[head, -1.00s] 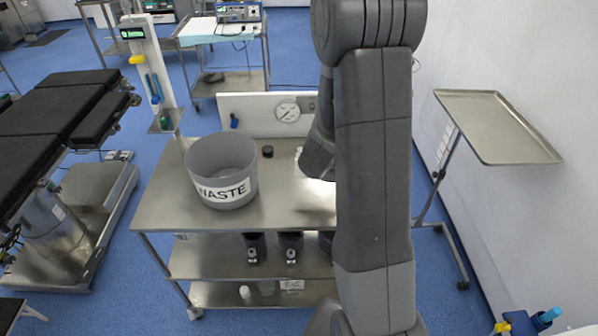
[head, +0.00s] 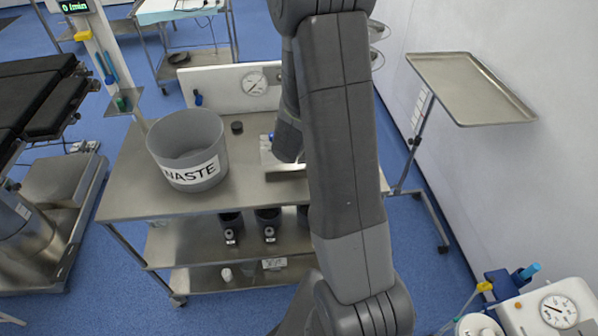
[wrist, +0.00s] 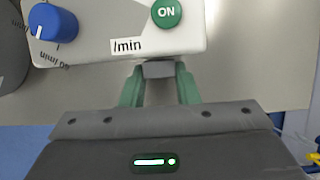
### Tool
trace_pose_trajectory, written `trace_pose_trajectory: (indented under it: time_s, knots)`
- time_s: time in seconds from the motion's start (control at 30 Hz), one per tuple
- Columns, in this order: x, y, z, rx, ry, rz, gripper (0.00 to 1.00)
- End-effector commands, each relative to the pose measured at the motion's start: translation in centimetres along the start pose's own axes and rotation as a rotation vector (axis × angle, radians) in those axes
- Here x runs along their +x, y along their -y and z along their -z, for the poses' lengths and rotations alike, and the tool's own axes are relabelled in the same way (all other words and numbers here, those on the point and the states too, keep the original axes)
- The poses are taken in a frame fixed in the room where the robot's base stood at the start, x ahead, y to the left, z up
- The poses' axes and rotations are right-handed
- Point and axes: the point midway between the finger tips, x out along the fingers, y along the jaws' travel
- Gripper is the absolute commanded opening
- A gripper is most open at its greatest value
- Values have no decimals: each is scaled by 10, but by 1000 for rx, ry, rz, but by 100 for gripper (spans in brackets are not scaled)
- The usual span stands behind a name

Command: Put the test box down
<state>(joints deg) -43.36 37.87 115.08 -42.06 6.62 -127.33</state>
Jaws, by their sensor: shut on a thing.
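The test box (wrist: 105,35) is a white box with a blue knob, a green ON button and "/min" print, at the top of the wrist view. My gripper (wrist: 158,72) has its green fingers closed on a grey tab at the box's near side. In the head view a white part of the box (head: 267,152) with a bit of blue shows just left of my arm, over the steel trolley top (head: 235,190). My arm hides the rest of the box and the fingers there. I cannot tell whether its underside touches the trolley.
A grey WASTE bin (head: 203,168) stands on the trolley left of the box. A small black cap (head: 237,127) and a white gauge panel (head: 222,82) are behind. A steel tray stand (head: 470,85) stands to the right. Bare trolley top lies between bin and box.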

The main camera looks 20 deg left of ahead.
Motion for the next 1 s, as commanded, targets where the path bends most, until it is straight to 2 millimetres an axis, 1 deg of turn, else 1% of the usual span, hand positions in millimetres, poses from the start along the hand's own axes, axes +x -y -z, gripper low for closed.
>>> trace_pose_trajectory:
  time_s: [0.23, 0.5, 0.83, 0.97, 1.0]
  knots:
    - [10, 0, 4, 0, 1, 0, 0]
    - [37, 0, 15, -1, 1, 0, 0]
    - [37, 0, 15, 0, 1, 0, 0]
    - [41, 0, 17, 0, 1, 0, 0]
    - [40, 0, 16, 0, 0, 0, 36]
